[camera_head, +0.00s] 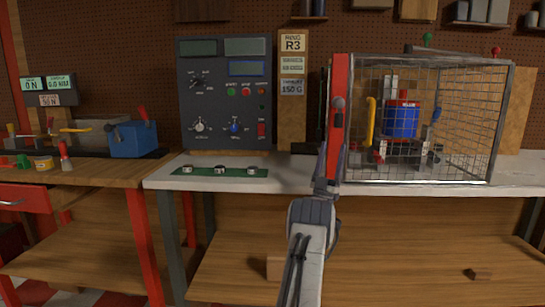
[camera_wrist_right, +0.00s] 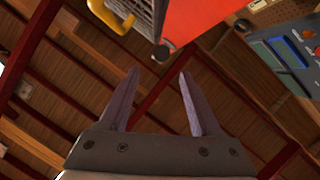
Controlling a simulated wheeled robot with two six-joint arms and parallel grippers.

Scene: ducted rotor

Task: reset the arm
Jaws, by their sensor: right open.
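My right arm rises from the bottom middle of the head view. Its gripper (camera_head: 322,160) stands in front of the left side of a wire cage (camera_head: 505,100), by the lower part of a red panel (camera_head: 340,75). In the right wrist view my right gripper (camera_wrist_right: 158,73) has its two fingers spread with nothing between them. The red panel (camera_wrist_right: 205,20) and a dark round knob (camera_wrist_right: 163,51) are just beyond the fingertips; whether they touch cannot be told. My left gripper is not in view.
The cage holds a blue-and-red unit (camera_head: 401,120) and a yellow handle (camera_head: 371,122). A grey control panel (camera_head: 225,95) stands left of it, behind a green strip (camera_head: 220,172) with round metal pieces. The left bench (camera_head: 100,175) carries a blue box (camera_head: 134,138). The white worktop (camera_head: 300,180) is mostly clear in the middle.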

